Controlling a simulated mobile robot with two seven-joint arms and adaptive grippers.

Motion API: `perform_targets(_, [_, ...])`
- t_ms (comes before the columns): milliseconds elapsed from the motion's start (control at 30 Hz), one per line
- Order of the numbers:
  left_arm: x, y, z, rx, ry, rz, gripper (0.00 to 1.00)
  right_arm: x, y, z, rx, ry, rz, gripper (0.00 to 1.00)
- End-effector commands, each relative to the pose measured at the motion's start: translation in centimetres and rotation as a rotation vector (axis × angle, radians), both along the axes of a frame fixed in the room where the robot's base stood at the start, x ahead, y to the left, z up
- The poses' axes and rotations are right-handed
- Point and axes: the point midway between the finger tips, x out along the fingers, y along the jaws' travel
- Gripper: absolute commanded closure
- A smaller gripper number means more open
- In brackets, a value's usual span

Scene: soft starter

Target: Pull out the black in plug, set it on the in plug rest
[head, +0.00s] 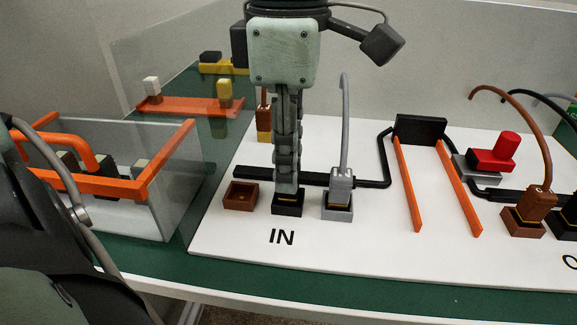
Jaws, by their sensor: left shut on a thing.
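My left gripper (287,183) points straight down and is shut at the black socket (288,206) above the IN label. The black in plug is hidden behind the fingers, so I cannot tell how far it sits in the socket. The brown socket (240,197) to its left is empty. A grey plug (341,183) with a grey cable stands in the socket to its right. A brown plug (264,117) stands upright behind the gripper, over a yellow piece. I cannot tell which piece is the in plug rest. My right gripper is out of view.
A clear box (128,222) with an orange frame stands at the left. Behind it is an orange strip (190,106) with small blocks. Two orange rails (408,185) and a red knob (507,146) lie right, with another brown plug (536,205). The white board's front is clear.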

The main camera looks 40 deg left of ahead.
Motion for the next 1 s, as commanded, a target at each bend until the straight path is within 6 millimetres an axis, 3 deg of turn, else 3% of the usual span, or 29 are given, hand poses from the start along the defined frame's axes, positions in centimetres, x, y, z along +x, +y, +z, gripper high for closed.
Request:
perform_targets(133, [0.0, 0.0, 0.0, 0.0, 0.0, 0.0, 1.0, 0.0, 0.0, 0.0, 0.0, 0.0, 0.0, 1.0])
perform_targets(1000, [0.0, 0.0, 1.9, -0.001, -0.001, 0.0, 1.0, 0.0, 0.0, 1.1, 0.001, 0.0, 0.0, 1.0])
